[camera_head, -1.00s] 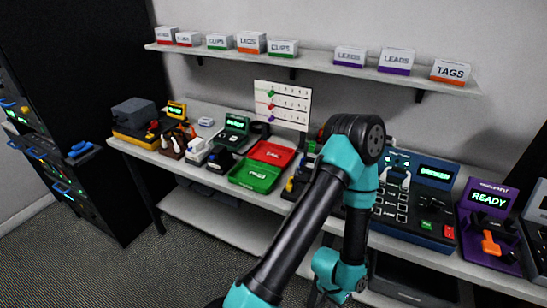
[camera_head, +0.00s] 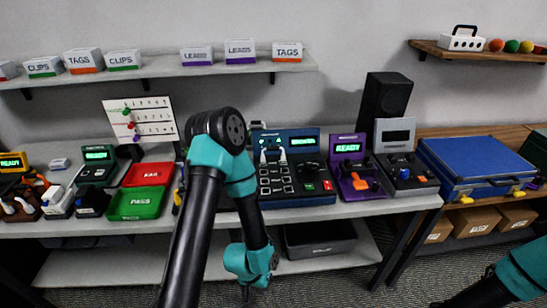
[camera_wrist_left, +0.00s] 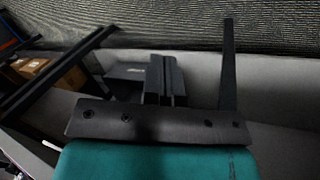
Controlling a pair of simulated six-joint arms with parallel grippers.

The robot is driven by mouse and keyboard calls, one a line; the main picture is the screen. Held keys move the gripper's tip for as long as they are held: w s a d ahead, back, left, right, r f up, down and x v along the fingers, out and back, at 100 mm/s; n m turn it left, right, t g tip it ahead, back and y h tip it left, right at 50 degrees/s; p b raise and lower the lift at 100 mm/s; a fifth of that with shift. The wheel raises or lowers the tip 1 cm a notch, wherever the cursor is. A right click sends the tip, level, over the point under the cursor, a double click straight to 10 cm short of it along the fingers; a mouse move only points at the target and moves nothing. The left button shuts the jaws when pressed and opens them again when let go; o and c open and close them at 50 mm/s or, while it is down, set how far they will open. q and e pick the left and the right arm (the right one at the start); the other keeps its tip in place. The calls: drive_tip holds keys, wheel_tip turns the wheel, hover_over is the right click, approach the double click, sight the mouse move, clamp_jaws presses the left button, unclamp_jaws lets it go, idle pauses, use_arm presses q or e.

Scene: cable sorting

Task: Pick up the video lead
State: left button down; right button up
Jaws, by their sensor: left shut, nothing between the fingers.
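I cannot pick out the video lead for certain in any view. White plugs (camera_head: 268,152) with a cable show at the upper left of the blue tester (camera_head: 297,171), partly behind my left arm. My left gripper (camera_head: 246,293) hangs low in front of the bench, below the worktop and away from everything on it. It is shut and empty.
A red tray (camera_head: 149,174) and a green tray (camera_head: 136,203) sit left of my arm. A purple station (camera_head: 352,170) and a blue case (camera_head: 478,166) stand to the right. A dark bin (camera_head: 318,239) is on the lower shelf. Labelled boxes (camera_head: 240,51) line the wall shelf.

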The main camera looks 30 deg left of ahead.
use_arm(q)
drive_tip(key=c, duration=1)
unclamp_jaws()
drive_tip(key=shift+o, duration=0.2)
